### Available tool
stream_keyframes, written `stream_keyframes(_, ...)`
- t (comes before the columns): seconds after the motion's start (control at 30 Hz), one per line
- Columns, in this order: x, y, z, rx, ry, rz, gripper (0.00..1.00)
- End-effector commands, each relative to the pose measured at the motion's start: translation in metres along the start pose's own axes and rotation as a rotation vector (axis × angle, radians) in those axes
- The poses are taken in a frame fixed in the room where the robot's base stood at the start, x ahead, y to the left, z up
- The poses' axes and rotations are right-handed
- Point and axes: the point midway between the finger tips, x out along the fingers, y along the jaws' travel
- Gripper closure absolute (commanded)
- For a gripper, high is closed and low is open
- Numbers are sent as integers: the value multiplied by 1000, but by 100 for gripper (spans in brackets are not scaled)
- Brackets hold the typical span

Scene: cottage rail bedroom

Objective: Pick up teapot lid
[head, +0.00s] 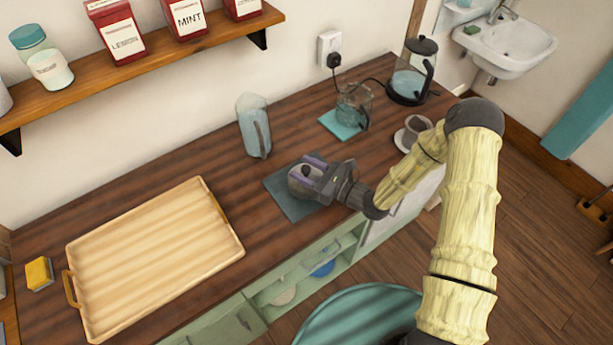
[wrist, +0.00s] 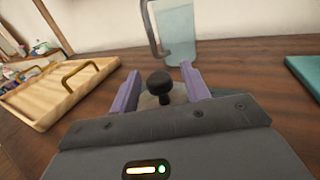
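The teapot lid is a pale grey round piece (head: 298,184) on a dark teal mat (head: 282,184) near the counter's front edge. Its black knob (wrist: 159,84) stands up between my fingers in the wrist view. My gripper (head: 312,173) is low over the mat, with its purple fingers on either side of the lid. In the wrist view my gripper (wrist: 158,88) is spread open, with gaps beside the knob. Whether the fingers touch the lid's sides cannot be told. A glass teapot (head: 353,104) stands behind, to the right, on a teal mat (head: 337,126).
A tall glass jug (head: 255,127) stands just behind the lid. A wooden tray (head: 209,226) fills the left counter, with a yellow sponge (head: 39,273) beyond it. A kettle (head: 410,82) and a cup on a saucer (head: 404,141) are at the right. A shelf (head: 165,52) hangs above.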

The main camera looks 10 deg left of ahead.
Motion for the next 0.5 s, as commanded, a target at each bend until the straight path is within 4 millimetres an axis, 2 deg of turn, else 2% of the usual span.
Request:
stream_keyframes(0.03, 0, 0, 0, 0, 0, 0, 64)
stream_keyframes(0.2, 0, 0, 0, 0, 0, 0, 97)
stream_keyframes(0.23, 0, 0, 0, 0, 0, 0, 100)
stream_keyframes(0.5, 0, 0, 1, 0, 0, -1, 100)
